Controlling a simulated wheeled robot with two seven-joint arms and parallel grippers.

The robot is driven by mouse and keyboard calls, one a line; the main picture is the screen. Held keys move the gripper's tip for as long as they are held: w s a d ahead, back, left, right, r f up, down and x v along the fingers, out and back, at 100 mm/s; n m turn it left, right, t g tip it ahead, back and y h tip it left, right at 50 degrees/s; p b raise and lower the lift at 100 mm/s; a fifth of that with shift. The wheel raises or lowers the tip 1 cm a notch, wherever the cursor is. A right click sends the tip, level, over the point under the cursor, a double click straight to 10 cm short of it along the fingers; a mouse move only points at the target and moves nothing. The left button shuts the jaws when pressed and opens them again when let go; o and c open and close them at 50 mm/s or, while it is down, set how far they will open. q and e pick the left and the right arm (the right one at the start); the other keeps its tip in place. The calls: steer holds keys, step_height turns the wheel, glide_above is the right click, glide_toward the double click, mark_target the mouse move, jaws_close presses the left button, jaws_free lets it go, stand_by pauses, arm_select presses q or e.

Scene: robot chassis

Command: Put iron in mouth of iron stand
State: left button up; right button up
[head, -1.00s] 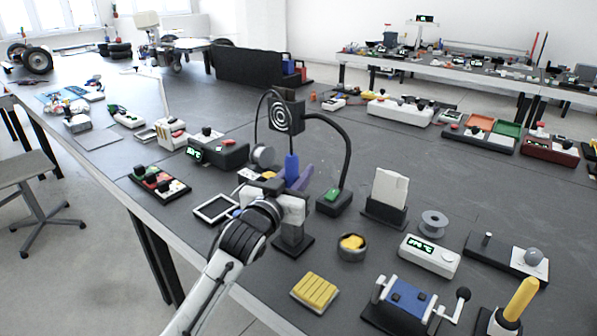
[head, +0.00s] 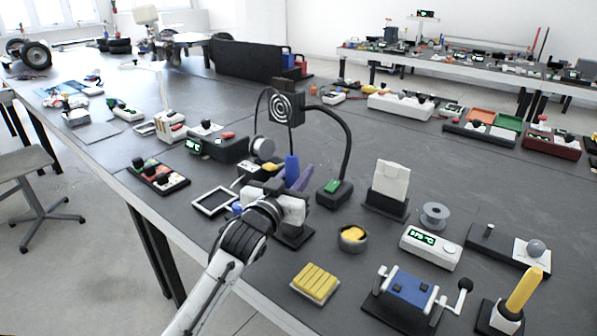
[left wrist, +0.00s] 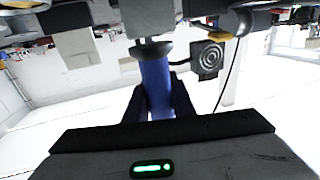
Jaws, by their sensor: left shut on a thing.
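My left gripper (head: 290,182) is shut on the blue handle of the iron (head: 291,166), near the table's front edge. In the left wrist view the blue handle (left wrist: 157,88) lies between the dark fingers (left wrist: 157,105), with a dark collar at its far end. A dark square base (head: 297,238), which looks like the iron stand's, sits on the table just below the gripper. The stand's upper part and mouth are hidden behind my gripper and wrist, so I cannot tell whether the iron touches it. My right gripper is not in view.
A black gooseneck lamp-like arm (head: 349,140) rises from a base behind the gripper. A round tin with yellow filling (head: 353,238), a yellow ribbed block (head: 315,282) and a white display box (head: 430,247) stand to the right. An empty frame (head: 214,201) lies to the left.

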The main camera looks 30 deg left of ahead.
mark_target(289, 185)
arm_select(q)
steer(key=shift+f, duration=0.3)
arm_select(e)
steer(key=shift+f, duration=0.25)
arm_select(q)
steer(key=o, duration=1)
steer(key=shift+o, duration=0.2)
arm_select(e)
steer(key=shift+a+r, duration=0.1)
arm_select(q)
steer(key=shift+s+d+f, duration=0.1)
steer(key=shift+s+d, duration=0.05)
steer(key=shift+s, duration=0.25)
steer(key=s, duration=0.3)
steer(key=s+d, duration=0.1)
steer(key=s, duration=0.5)
steer(key=shift+s+d, duration=0.2)
steer(key=shift+d, duration=0.1)
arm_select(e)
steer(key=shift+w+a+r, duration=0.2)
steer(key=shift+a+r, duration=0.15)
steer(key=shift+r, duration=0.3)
arm_select(q)
steer(key=shift+r, duration=0.25)
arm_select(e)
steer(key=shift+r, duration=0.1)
